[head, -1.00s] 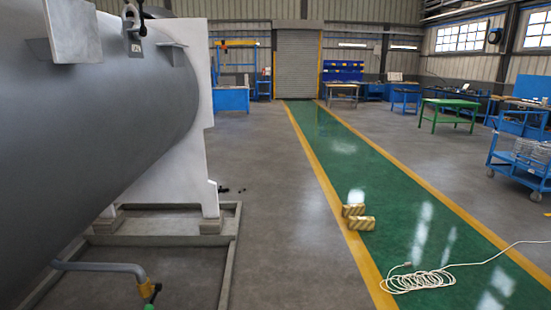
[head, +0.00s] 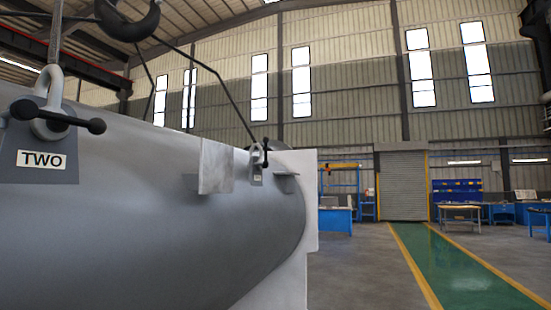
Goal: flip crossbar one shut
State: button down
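A grey lug plate labelled TWO (head: 42,160) stands on the near left of the big grey shell (head: 130,215). A grey shackle (head: 50,90) hangs there, with a black ball-ended crossbar (head: 75,122) lying across it, nearly level. A second, smaller lug and shackle (head: 256,170) sit farther along the shell top, near its far end. A small dark bar (head: 266,153) on it looks roughly upright. Its label is too small to read, so I cannot tell whether it is one. My gripper is not in view.
A dark hook (head: 130,20) hangs at the top, with dark sling lines running down towards the shackles. A flat plate (head: 216,167) juts from the shell. Right of the white end support (head: 312,200), the floor and green walkway (head: 455,265) are open.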

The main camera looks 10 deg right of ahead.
aim_at(266, 139)
jog(key=i+l, duration=0.1)
jog(key=i, duration=0.4)
jog(key=i+l+u, duration=0.1)
jog(key=i, duration=0.45)
jog(key=i+l, duration=0.15)
jog(key=i, duration=0.35)
jog(key=i+l+u, duration=0.1)
jog(key=i, duration=0.4)
